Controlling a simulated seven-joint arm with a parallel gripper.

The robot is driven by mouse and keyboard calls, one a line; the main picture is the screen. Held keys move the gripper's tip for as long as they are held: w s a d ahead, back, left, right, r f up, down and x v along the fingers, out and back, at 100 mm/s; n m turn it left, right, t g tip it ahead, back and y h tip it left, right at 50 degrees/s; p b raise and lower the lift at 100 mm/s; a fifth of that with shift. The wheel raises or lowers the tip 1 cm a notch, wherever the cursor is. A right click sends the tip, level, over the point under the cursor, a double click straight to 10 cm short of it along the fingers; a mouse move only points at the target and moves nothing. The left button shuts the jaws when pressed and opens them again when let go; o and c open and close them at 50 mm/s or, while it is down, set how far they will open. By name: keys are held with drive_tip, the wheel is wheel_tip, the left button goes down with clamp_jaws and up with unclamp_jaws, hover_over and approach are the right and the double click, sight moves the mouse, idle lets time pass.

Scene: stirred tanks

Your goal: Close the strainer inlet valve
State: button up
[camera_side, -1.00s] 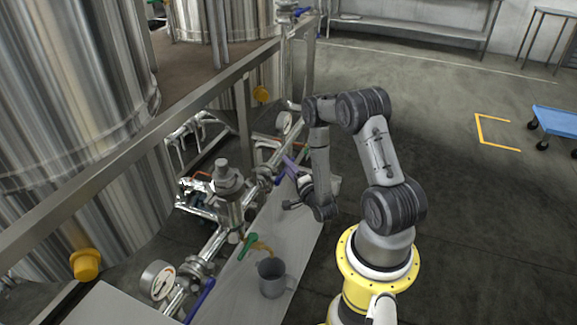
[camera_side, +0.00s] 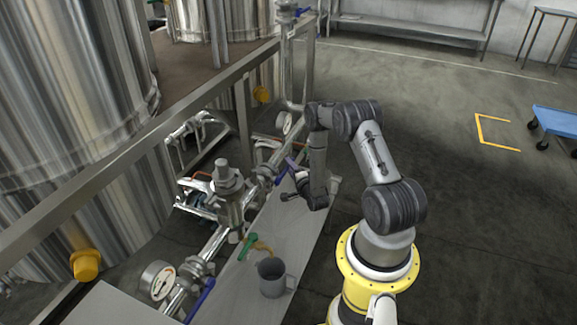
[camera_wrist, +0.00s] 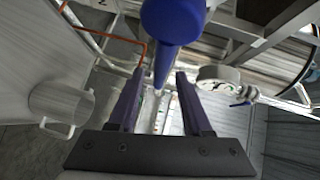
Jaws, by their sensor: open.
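A blue valve handle (camera_wrist: 172,22) looms close in the wrist view, its narrow end reaching down between my open fingers. My gripper (camera_wrist: 160,78) is open around the line of this handle; I cannot tell whether a finger touches it. In the side view my gripper (camera_side: 296,176) is at the pipe line beyond the upright metal strainer-like body (camera_side: 229,195), and the handle there is partly hidden. A second blue handle (camera_side: 201,299) sits at the near end of the pipe. No label shows which is the strainer inlet valve.
A grey mug (camera_side: 271,278) stands on the bench (camera_side: 232,292) near a green handle (camera_side: 249,242). A gauge (camera_side: 158,280) is on the near pipe; another gauge (camera_wrist: 218,77) is right of my fingers. Large tanks (camera_side: 70,80) and a rail bound the left.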

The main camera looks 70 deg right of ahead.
drive_tip(key=shift+x, duration=1)
clamp_jaws()
idle(0.8)
